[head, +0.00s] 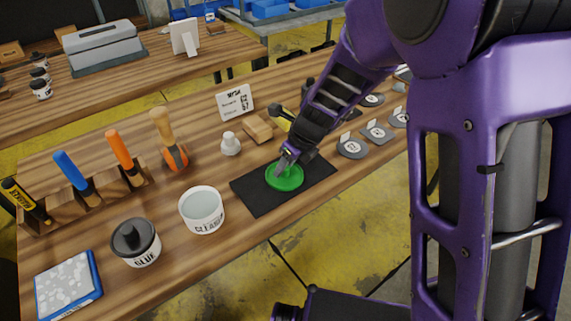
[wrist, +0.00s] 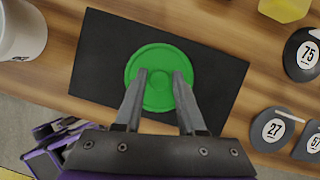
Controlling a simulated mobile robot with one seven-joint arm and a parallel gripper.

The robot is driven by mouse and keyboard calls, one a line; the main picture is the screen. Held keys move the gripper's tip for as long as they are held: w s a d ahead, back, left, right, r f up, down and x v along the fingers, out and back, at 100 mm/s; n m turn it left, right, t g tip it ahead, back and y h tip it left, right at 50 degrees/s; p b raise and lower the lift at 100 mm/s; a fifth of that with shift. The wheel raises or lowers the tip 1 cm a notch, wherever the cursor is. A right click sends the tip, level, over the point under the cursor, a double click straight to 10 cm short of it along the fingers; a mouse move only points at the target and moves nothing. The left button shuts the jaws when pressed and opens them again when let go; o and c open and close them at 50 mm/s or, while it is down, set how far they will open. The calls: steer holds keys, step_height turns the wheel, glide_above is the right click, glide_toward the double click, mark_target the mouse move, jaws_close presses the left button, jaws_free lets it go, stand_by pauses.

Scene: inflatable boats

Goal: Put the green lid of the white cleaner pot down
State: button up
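The green lid (head: 285,178) is flat and round, and lies level at the black mat (head: 255,197). No clear gap shows under it, though I cannot tell for sure that it bears on the mat. In the wrist view the lid (wrist: 161,101) is near the mat's middle, with a small round knob at its centre. The white cleaner pot (head: 203,212) stands uncovered on the wooden table, left of the mat.
A glue pot (head: 136,242) with a black lid and a blue-edged tray (head: 68,286) are at the left. A tool rack (head: 85,192), a small white bottle (head: 230,144) and a sign (head: 235,102) stand behind. Dark numbered discs (head: 351,147) lie right of the mat.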

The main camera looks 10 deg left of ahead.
steer(key=shift+o, duration=1.2)
steer(key=p+v, duration=0.4)
steer(key=v, duration=0.8)
steer(key=shift+r, duration=0.15)
